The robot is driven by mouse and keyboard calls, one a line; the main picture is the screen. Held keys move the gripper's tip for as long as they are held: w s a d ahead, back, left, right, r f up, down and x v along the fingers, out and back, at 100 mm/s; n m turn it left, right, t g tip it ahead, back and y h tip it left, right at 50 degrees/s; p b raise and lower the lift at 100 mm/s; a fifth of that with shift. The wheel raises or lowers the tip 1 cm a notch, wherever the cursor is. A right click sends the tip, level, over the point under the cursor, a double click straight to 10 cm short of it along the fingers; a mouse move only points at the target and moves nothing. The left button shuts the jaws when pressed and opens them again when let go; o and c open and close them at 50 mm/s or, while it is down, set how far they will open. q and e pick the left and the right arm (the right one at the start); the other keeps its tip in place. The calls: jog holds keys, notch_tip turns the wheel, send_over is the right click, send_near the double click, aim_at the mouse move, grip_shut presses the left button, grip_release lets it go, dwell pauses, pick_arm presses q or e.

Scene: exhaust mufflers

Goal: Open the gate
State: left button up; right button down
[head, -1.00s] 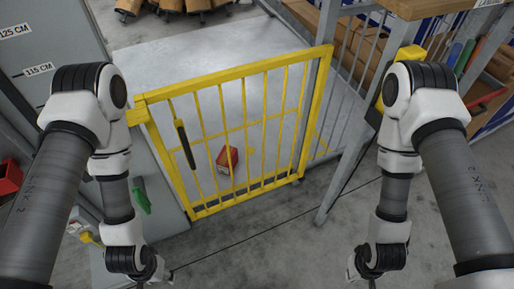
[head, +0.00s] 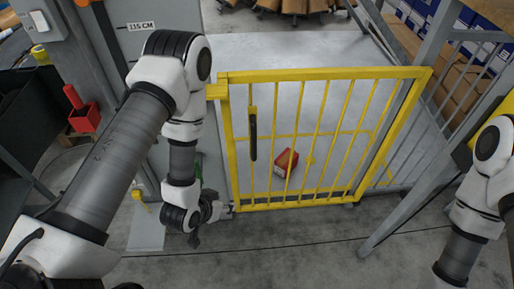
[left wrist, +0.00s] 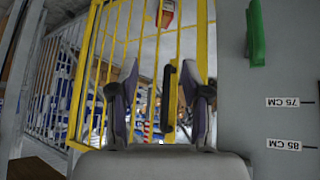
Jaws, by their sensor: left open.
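The yellow barred gate (head: 318,135) stands upright across the opening in the middle of the head view and looks closed. Its black upright handle (head: 253,133) is on the left side of the gate. My left gripper (head: 215,225) is low, left of the gate's bottom left corner, below the handle. In the left wrist view the open left gripper (left wrist: 160,82) shows both fingers apart, with the black handle (left wrist: 168,95) seen between them, farther off. The gap to it is hard to judge. My right arm is at the right edge; its gripper is out of view.
A grey panel with height labels (head: 141,26) stands left of the gate. A red bin (head: 84,118) is farther left. A red box (head: 286,161) lies on the floor behind the bars. A metal frame (head: 405,215) stands at right. Floor before the gate is clear.

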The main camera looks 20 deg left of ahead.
pick_arm(q)
jog(key=w+f+t+h+b, duration=0.1)
jog(key=w+f+t+b, duration=0.1)
jog(key=w+t+b, duration=0.65)
jog(key=t+b, duration=0.2)
jog(key=b, duration=1.5)
send_near(252, 142)
jog(key=w, duration=0.4)
jog(key=shift+w+d+r+m+h, duration=0.1)
jog(key=shift+w+d+m+h, duration=0.1)
jog(key=shift+m+h, duration=0.2)
jog(key=w, duration=0.4)
jog(key=w+d, duration=0.1)
jog(key=w, duration=0.1)
jog(key=shift+w, duration=0.3)
jog(key=shift+c, duration=0.3)
grip_shut()
